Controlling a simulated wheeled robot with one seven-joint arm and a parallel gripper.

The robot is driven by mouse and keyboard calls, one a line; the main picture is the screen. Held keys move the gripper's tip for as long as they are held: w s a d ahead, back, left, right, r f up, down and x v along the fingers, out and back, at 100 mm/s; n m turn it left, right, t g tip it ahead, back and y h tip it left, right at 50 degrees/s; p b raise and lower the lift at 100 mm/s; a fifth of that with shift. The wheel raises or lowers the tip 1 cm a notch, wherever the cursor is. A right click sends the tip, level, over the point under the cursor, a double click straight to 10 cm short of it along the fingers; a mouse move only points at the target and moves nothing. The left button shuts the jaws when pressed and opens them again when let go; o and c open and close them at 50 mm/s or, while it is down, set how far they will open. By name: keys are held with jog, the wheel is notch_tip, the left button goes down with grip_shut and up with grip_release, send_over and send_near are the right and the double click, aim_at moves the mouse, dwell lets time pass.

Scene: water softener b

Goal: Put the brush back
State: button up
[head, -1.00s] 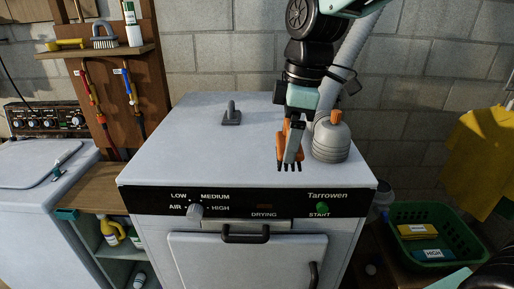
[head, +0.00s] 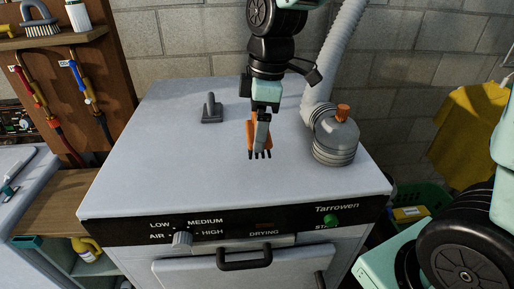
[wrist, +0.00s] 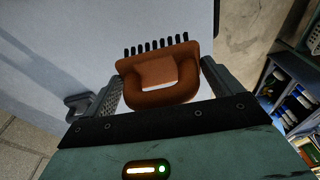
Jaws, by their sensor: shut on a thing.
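An orange brush with a looped handle and short black bristles (wrist: 188,64) is held in my gripper (head: 260,136). My gripper is shut on its handle, with one finger on each side in the wrist view. In the head view the brush (head: 251,134) hangs with its bristles down, over the middle of the white dryer top (head: 180,160). Whether the bristles touch the top cannot be told. A second, grey brush with pale bristles (head: 41,24) stands on the wooden shelf (head: 55,40) at upper left.
A small grey upright-handled object (head: 211,108) stands at the back left of the dryer top. A grey vent elbow with an orange cap (head: 335,135) and hose stand at the right. A green basket (head: 425,196) is beyond the right edge. The front left of the top is clear.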

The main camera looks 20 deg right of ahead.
jog(key=shift+f+p, duration=0.75)
jog(key=shift+f, duration=2.35)
jog(key=o, duration=0.6)
jog(key=shift+s+f, duration=0.1)
jog(key=shift+f, duration=0.05)
jog(key=shift+o, duration=0.7)
jog(key=shift+r, duration=0.25)
jog(key=r+b, duration=0.1)
jog(key=r, duration=0.3)
jog(key=d+r+b, duration=0.1)
jog(key=r, duration=0.6)
jog(key=shift+s+d+r+b, duration=0.25)
jog(key=shift+s+r+b, duration=0.1)
jog(key=shift+b, duration=0.05)
jog(key=s+a+f+m, duration=0.3)
jog(key=s+a+f, duration=0.1)
jog(key=s, duration=0.5)
jog(key=s+a+f+m, duration=0.3)
jog(key=s+f, duration=0.3)
jog(key=s, duration=0.4)
jog(key=shift+s+a+f+g+h, duration=0.2)
jog(key=shift+a+g+h, duration=0.1)
jog(key=shift+a+h, duration=0.1)
